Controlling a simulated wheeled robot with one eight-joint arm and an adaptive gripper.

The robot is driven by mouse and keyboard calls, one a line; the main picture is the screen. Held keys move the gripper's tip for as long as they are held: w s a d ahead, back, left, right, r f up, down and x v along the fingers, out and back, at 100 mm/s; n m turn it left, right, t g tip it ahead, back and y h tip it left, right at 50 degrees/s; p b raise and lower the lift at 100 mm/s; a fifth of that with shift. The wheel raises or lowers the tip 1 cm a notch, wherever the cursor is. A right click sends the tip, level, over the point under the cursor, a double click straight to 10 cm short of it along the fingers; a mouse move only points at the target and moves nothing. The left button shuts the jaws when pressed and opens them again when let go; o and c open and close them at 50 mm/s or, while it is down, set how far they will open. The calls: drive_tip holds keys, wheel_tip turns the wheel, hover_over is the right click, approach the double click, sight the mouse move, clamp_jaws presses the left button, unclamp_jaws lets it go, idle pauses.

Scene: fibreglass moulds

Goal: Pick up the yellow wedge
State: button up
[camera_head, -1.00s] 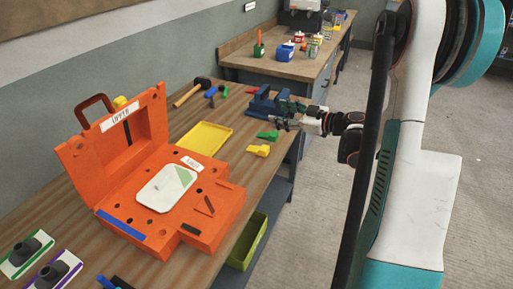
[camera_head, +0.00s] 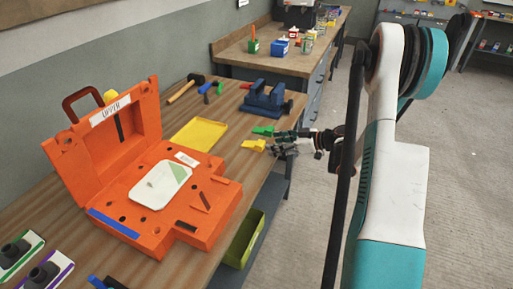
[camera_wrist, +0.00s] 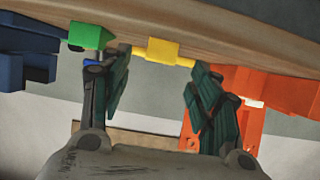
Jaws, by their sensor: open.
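The yellow wedge (camera_head: 253,146) lies near the edge of the wooden bench, next to the green wedge (camera_head: 263,131). My gripper (camera_head: 278,142) is just to the right of it at the bench edge. In the wrist view, the yellow wedge (camera_wrist: 160,50) appears near the tips of my open gripper (camera_wrist: 158,64), roughly centred between the two fingers. Nothing is held. Whether a finger touches the wedge cannot be told. The green wedge also shows in the wrist view (camera_wrist: 90,36), close to the left finger.
A blue vise (camera_head: 267,98) stands behind the wedges. A yellow tray (camera_head: 200,134) and a large open orange mould (camera_head: 160,215) lie to the left. A hammer (camera_head: 183,90) is at the back. A green bin (camera_head: 243,240) sits below the bench edge.

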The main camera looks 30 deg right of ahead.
sight(262, 143)
drive_tip(key=x, duration=0.1)
drive_tip(key=b+x, duration=0.1)
drive_tip(key=x, duration=0.1)
drive_tip(key=b+x, duration=0.1)
drive_tip(key=x, duration=0.1)
drive_tip(key=shift+w+a+r, duration=0.2)
drive_tip(key=shift+a, duration=0.05)
drive_tip(key=c, duration=1.1)
